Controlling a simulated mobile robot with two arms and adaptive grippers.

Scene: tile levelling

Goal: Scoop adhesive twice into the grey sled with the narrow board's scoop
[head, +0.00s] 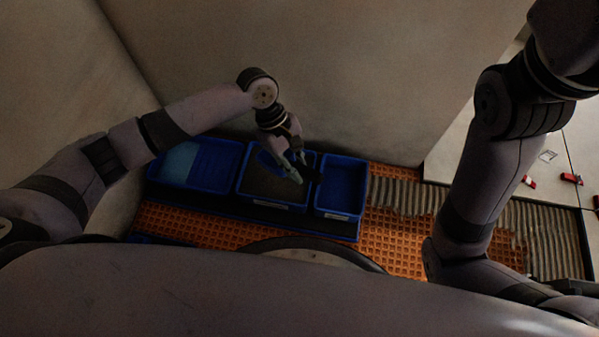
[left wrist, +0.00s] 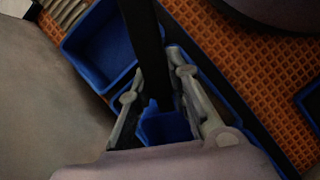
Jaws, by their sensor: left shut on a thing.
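My left gripper (head: 302,167) is over the middle blue bin (head: 275,204), which holds grey adhesive (head: 268,184). In the left wrist view its fingers (left wrist: 160,85) are shut on the scoop. The scoop shows a blue part (left wrist: 165,128) close to the palm and a long dark bar running out between the fingers. Whether adhesive is on the scoop cannot be told. I cannot make out the grey sled. My right gripper is out of view; only that arm shows.
A blue bin with pale blue contents (head: 200,187) stands left of the middle bin, and an empty-looking blue bin (head: 340,214) right of it. Orange matting (head: 400,235) surrounds them. Ridged adhesive, pale tiles and small red items lie right. Walls rise close behind the bins.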

